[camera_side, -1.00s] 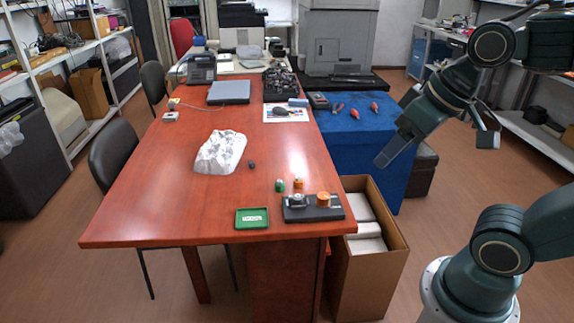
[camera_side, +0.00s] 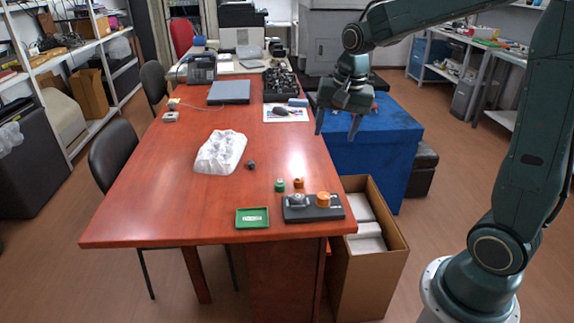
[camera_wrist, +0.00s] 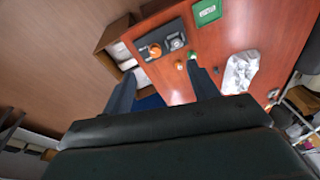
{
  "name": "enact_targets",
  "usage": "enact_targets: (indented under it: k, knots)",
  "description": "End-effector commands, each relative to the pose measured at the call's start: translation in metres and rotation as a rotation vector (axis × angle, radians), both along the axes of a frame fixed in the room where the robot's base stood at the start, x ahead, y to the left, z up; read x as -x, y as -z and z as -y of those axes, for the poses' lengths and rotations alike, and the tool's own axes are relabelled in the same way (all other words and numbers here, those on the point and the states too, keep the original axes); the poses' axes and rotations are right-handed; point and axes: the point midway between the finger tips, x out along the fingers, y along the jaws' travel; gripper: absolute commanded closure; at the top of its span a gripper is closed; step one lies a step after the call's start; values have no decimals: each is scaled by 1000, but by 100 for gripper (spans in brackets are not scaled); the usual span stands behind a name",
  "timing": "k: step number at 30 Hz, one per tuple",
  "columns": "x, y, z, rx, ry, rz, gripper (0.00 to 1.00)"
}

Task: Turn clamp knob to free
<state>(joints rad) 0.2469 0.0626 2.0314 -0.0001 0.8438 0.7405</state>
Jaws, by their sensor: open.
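A black fixture (camera_side: 298,214) lies near the table's front right corner, with an orange knob (camera_side: 323,199) on its right part and a grey metal piece (camera_side: 297,201) on its left part. In the wrist view the fixture (camera_wrist: 143,42) is at top centre, with the orange knob (camera_wrist: 154,50) and the metal piece (camera_wrist: 176,42) in sight. Which way the knob is turned is too small to tell. My gripper (camera_side: 337,125) is open and empty, high above the table's right edge and well apart from the knob. Its spread fingers also show in the wrist view (camera_wrist: 160,72).
A small green piece (camera_side: 280,185) and a small orange piece (camera_side: 299,184) stand just behind the fixture. A green tray (camera_side: 252,226) is left of it. A white lumpy object (camera_side: 221,152) lies mid-table. An open cardboard box (camera_side: 396,238) stands beside the table.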

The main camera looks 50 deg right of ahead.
Motion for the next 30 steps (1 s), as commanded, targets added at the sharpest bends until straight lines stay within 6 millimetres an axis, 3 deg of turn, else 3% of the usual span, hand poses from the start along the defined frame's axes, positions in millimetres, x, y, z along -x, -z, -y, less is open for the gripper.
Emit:
enact_targets:
  k: [12,21,30]
  knots:
    - [-54,76,58,-73,378,-98,41]
    - [-74,136,96,-108,617,-156,41]
    - [-78,156,107,-117,696,-172,41]
